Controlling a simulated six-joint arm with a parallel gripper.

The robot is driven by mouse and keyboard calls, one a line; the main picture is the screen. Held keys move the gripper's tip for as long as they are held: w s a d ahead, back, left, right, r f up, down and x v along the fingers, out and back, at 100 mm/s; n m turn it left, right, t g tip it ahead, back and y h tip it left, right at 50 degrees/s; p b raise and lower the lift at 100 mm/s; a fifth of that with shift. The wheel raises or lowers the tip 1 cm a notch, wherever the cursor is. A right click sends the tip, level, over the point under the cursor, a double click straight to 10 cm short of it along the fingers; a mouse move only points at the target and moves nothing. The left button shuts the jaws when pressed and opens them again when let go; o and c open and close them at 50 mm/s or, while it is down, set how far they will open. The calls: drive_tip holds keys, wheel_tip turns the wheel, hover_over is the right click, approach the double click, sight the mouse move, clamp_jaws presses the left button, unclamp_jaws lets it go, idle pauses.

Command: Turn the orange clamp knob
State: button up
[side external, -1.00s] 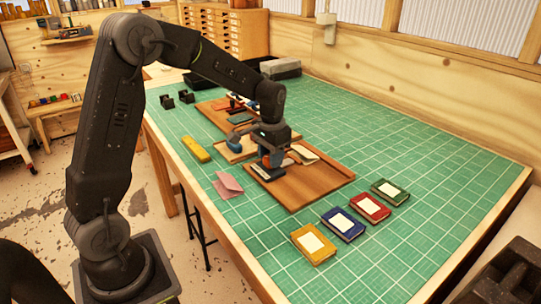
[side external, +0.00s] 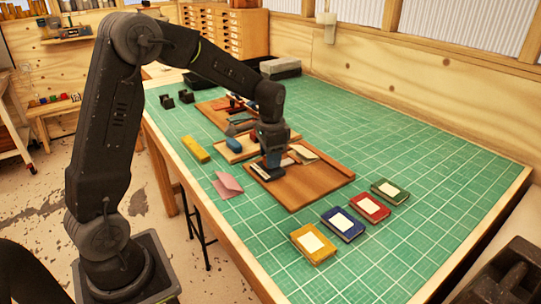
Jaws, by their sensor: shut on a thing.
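My gripper (side external: 272,162) points straight down over the left part of the front wooden board (side external: 315,182). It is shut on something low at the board. The orange clamp knob is not clearly visible, and the fingers cover the spot they grip. Pale flat pieces lie on the board on both sides of the fingers, one to the left (side external: 262,173) and one to the right (side external: 304,152).
A smaller board with a blue rounded object (side external: 234,144) lies just behind. Four books, yellow (side external: 313,244), blue (side external: 342,223), red (side external: 370,207) and green (side external: 390,191), lie in front. A yellow block (side external: 196,149) and pink folded card (side external: 227,184) lie left. The mat's right side is clear.

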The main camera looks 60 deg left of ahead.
drive_tip(key=o, duration=0.9)
drive_tip(key=r, duration=1.4)
drive_tip(key=shift+d, duration=0.2)
drive_tip(key=shift+f, duration=0.1)
drive_tip(key=s+d+n+t, duration=0.1)
drive_tip(key=s+d, duration=0.3)
drive_tip(key=s, duration=0.3)
drive_tip(key=s+d+f+n+t, duration=0.1)
drive_tip(key=s+d+t, duration=0.1)
drive_tip(key=s+d, duration=0.2)
drive_tip(key=s+d+n+t, duration=0.1)
drive_tip(key=s+d, duration=0.3)
drive_tip(key=s, duration=0.6)
drive_tip(key=shift+s+f+t, duration=0.35)
drive_tip(key=shift+t, duration=0.35)
